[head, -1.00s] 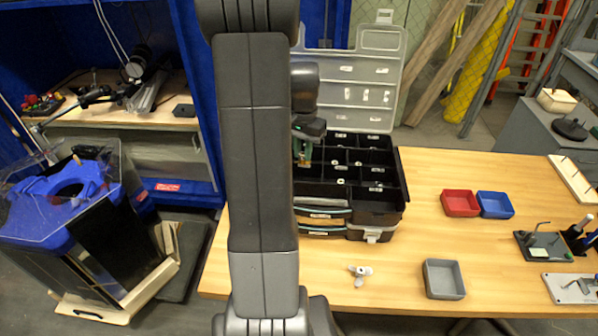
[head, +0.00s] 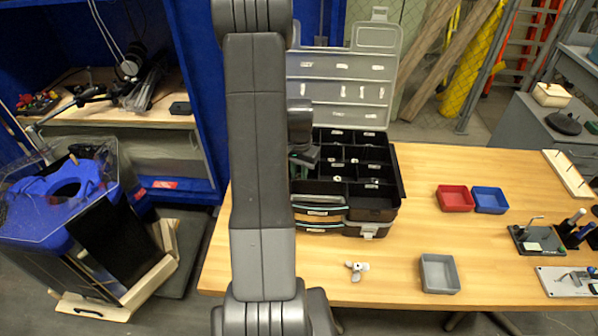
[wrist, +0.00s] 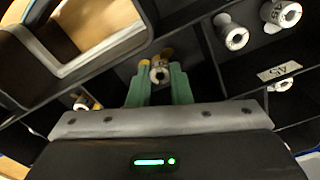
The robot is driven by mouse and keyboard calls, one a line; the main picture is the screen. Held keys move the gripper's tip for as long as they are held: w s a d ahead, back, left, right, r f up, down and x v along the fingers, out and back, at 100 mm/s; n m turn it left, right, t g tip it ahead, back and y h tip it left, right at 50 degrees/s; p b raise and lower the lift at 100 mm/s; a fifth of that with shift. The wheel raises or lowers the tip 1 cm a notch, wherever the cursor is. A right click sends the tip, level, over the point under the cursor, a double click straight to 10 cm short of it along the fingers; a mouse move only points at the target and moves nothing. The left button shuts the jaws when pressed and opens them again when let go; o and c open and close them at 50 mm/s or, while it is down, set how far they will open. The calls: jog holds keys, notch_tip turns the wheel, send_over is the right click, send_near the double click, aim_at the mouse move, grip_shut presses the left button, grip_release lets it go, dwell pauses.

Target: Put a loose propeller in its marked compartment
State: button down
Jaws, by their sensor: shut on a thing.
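My gripper (wrist: 160,88) shows in the wrist view with its green fingers shut on a small grey-white, ring-ended piece (wrist: 159,72); yellow-orange bits show beside it. I cannot tell whether it is a propeller. In the head view the gripper is mostly hidden behind my arm, over the left part of the black compartment box (head: 397,180). A loose grey propeller (head: 356,269) lies on the table in front of the box. A white compartment label (wrist: 280,68) shows in the wrist view; its text is hard to read.
Other compartments hold small pale cylindrical parts (wrist: 232,35). The box's clear lid (head: 345,85) stands open behind. Red (head: 455,198), blue (head: 490,200) and grey (head: 439,273) trays sit to the right. The table between box and trays is clear.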

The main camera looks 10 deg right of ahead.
jog(key=shift+f, duration=0.15)
jog(key=c, duration=1.3)
grip_release()
notch_tip(320, 180, up, 12)
jog(key=shift+r+b, duration=0.2)
jog(key=shift+b, duration=0.35)
